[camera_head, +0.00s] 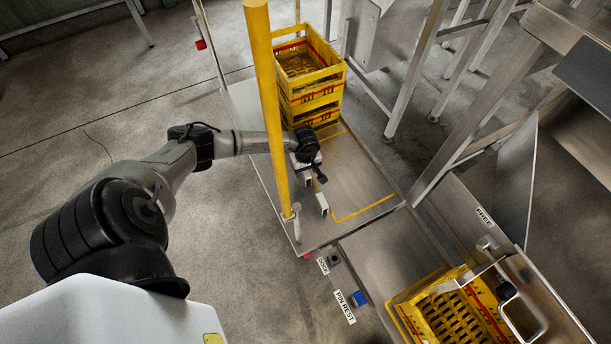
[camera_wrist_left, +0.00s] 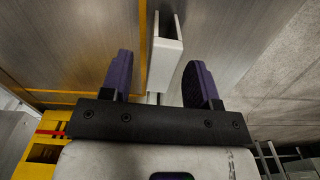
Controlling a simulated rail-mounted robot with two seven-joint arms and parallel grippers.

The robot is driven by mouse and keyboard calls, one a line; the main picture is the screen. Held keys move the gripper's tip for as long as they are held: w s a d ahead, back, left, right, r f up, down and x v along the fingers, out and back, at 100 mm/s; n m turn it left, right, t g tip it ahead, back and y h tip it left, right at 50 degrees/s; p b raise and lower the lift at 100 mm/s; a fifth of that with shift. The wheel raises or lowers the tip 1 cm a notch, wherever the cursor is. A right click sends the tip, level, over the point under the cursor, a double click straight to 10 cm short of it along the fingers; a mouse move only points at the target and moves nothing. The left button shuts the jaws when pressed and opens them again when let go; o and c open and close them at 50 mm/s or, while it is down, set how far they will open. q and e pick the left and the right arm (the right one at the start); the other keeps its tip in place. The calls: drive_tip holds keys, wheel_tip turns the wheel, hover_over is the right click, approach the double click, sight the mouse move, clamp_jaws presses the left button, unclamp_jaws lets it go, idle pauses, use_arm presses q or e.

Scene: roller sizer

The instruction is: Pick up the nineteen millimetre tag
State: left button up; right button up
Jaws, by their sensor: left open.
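I cannot read a size on either, so I cannot tell which is the nineteen millimetre tag. In the left wrist view a pale grey, hollow-ended block (camera_wrist_left: 164,62) shows between the two purple fingers of my left gripper (camera_wrist_left: 159,62). The fingers are apart, with gaps on both sides of the block. My right gripper is out of view.
A yellow post (camera_head: 266,100) stands close beside my left forearm. Stacked yellow crates (camera_head: 310,88) stand at the table's back; another yellow crate (camera_head: 400,315) is at front right. A "PIN REST" label (camera_head: 345,306) lies by a blue block (camera_head: 358,298). The table's right part is clear.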

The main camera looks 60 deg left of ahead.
sight(306, 174)
use_arm(q)
wheel_tip(306, 174, down, 3)
drive_tip(key=shift+s+d+b, duration=0.1)
drive_tip(key=shift+b, duration=0.5)
drive_tip(key=shift+r, duration=0.1)
drive_tip(key=shift+c, duration=0.5)
clamp_jaws()
